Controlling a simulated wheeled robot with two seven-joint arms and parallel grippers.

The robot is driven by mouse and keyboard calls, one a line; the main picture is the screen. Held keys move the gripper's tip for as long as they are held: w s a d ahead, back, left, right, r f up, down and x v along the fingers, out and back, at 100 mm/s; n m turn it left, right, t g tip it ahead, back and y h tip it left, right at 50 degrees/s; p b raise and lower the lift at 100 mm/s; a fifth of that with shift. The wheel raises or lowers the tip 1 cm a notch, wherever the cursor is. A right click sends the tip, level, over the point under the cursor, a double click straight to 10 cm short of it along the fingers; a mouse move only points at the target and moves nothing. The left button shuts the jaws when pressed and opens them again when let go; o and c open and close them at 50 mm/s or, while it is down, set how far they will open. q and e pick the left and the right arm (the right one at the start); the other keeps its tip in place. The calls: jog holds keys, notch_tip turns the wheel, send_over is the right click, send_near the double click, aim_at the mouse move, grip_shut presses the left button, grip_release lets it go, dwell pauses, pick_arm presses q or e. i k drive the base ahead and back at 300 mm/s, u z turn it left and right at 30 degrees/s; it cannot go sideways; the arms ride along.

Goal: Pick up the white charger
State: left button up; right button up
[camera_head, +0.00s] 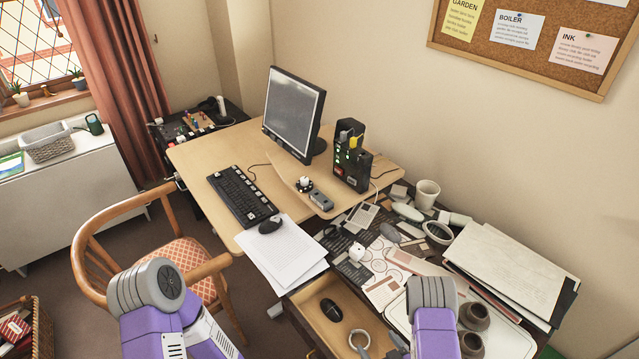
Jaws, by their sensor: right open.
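Two small white blocks show, and I cannot tell for sure which is the charger. One white block (304,183) sits on the light raised shelf by the monitor, beside a grey device. Another white cube-like block (357,251) lies among the clutter on the dark desk section, behind the open drawer. My right gripper (377,342) is at the bottom edge near the open drawer, partly cut off. It is open, low and in front of both blocks, apart from them. My left arm enters at bottom left; its gripper is out of view.
The open drawer (308,301) holds a black mouse (331,310). Papers (285,252), a keyboard (241,194) and a monitor (293,112) fill the left desk. A cup (427,193), small pots and stacked folders (511,268) crowd the right. A wooden chair (174,254) stands left.

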aim_at(357, 250)
jog(key=k, duration=1)
